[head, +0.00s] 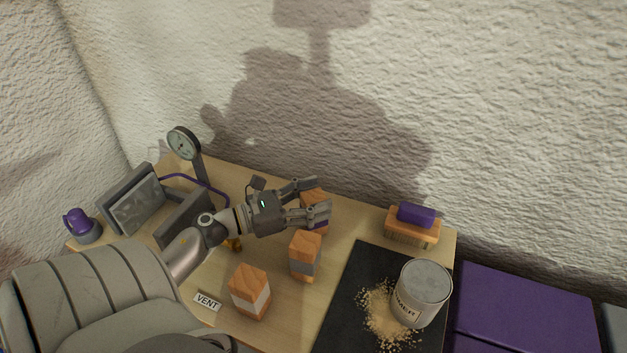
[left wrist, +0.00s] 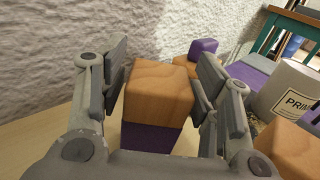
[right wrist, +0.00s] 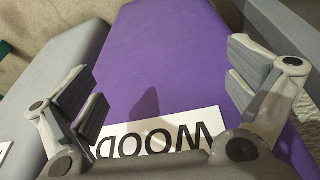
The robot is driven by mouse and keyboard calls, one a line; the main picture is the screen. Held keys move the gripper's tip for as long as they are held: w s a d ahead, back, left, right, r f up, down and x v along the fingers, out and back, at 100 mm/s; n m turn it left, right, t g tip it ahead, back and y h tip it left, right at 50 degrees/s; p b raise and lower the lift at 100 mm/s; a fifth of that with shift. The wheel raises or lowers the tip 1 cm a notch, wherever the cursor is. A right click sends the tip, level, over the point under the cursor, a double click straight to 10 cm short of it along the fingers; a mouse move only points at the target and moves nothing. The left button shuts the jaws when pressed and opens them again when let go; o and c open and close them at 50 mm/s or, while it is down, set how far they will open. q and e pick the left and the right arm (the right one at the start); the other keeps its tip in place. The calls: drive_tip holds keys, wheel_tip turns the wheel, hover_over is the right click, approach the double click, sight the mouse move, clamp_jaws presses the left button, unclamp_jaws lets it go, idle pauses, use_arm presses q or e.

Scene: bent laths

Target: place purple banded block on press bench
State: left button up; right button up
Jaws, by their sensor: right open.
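The purple banded block (head: 314,204), wooden with a purple band low down, stands upright on the light wooden bench top (head: 222,287) near the wall. My left gripper (head: 305,200) is open, one finger on each side of the block. In the left wrist view the block (left wrist: 157,100) stands between the pads, with narrow gaps seeming to show on both sides. A grey press-like fixture (head: 140,205) with a dial gauge (head: 183,144) is at the bench's left end. My right gripper (right wrist: 165,95) is open and empty over a purple surface (right wrist: 165,65) labelled WOOD.
A grey-banded block (head: 305,257) and a white-banded block (head: 250,290) stand close by, near a VENT label (head: 207,301). Right of them are a black mat (head: 345,310) with spilled grains, a tin (head: 424,285) and a purple-topped brush (head: 412,228). A purple mug-like thing (head: 80,224) is far left.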

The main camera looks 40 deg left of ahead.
idle(0.4)
use_arm(q)
drive_tip(key=shift+v, duration=0.85)
drive_tip(key=v, duration=0.5)
drive_tip(key=shift+s+a, duration=0.15)
drive_tip(key=shift+s, duration=0.05)
drive_tip(key=shift+s+r, duration=0.1)
drive_tip(key=shift+s, duration=0.05)
use_arm(e)
drive_tip(key=shift+s+r, duration=0.15)
drive_tip(key=shift+r, duration=0.05)
